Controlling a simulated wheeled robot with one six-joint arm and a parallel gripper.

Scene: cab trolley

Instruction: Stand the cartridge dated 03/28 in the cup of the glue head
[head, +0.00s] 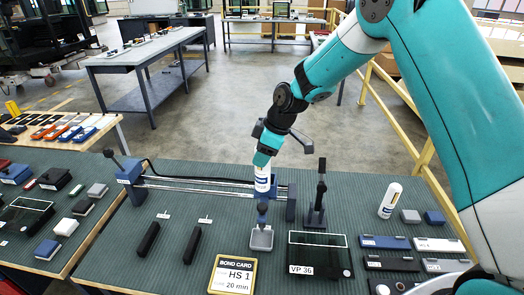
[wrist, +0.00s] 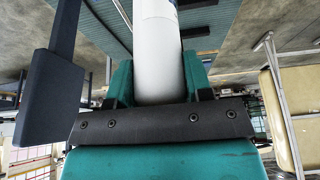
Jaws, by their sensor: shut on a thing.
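My gripper (head: 265,158) is shut on a white cartridge (head: 262,183) with a blue band and points down over the table. In the wrist view the cartridge (wrist: 157,45) sits between the two teal fingers. Its date cannot be read. The glue head (head: 263,207) is a dark blue part at the rail, directly below the cartridge in the head view. The cup is not clear, and I cannot tell whether the cartridge's lower end is in it or above it. A second white cartridge (head: 390,200) stands at the right of the table, its date too small to read.
A rail (head: 205,187) runs behind the glue head to a blue end block (head: 130,172). A grey tray (head: 261,239) lies below the head. A black upright stand (head: 318,195), a bond card (head: 233,274) and the VP 36 panel (head: 320,254) are close by.

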